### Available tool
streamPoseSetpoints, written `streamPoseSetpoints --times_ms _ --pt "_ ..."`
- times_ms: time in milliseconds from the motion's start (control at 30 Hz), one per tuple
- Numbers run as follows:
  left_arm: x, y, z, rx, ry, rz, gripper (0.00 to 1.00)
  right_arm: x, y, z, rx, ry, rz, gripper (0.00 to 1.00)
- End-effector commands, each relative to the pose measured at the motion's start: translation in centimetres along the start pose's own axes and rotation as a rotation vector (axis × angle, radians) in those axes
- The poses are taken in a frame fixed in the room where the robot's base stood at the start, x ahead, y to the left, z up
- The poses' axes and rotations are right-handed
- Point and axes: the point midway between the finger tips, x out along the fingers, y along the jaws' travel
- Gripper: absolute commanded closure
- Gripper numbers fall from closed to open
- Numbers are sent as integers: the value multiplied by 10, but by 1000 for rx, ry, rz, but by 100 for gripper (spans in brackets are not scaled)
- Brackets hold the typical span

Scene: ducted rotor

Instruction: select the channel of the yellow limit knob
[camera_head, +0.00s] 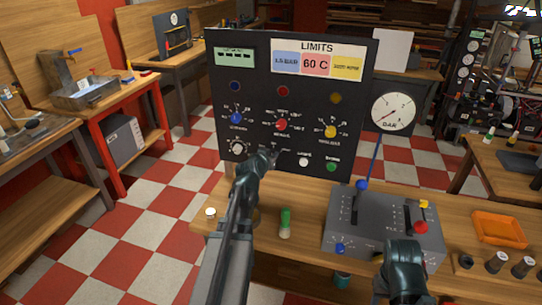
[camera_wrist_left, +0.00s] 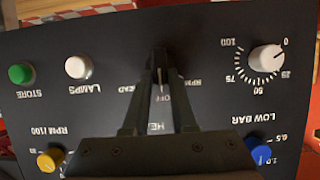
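The yellow limit knob (camera_head: 330,131) is on the black LIMITS panel (camera_head: 222,92), right of the red knob (camera_head: 281,125) and blue knob (camera_head: 236,118). It also shows in the left wrist view (camera_wrist_left: 50,160), where the lettering is upside down. My left gripper (camera_wrist_left: 160,72) is at the small dark selector knob (camera_wrist_left: 159,62) low on the panel, one finger to each side. OFF and HEAD labels show around it; whether the fingers touch the knob I cannot tell. In the head view my left gripper (camera_head: 268,158) partly hides it. My right gripper (camera_head: 405,262) is low right, its fingers unclear.
A white lamps button (camera_head: 303,161) and a green store button (camera_head: 331,166) sit right of my left gripper. A grey lever box (camera_head: 345,235), a green-topped object (camera_head: 285,222) and an orange tray (camera_head: 498,228) are on the bench. A dial gauge (camera_head: 393,112) stands right.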

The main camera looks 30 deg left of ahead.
Motion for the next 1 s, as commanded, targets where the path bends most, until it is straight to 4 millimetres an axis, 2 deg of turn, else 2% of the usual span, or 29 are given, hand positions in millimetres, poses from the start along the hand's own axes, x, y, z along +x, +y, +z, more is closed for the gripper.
streamPoseSetpoints --times_ms 367,567,1000 --pt "0 0 0 -8 0 3 100 0 0 0 0 0 0 50" --pt "0 -2 1 -73 2 29 100 2 0 0 0 0 0 50" --pt "2 -10 5 -424 1 175 100 14 -1 -1 0 0 0 50"
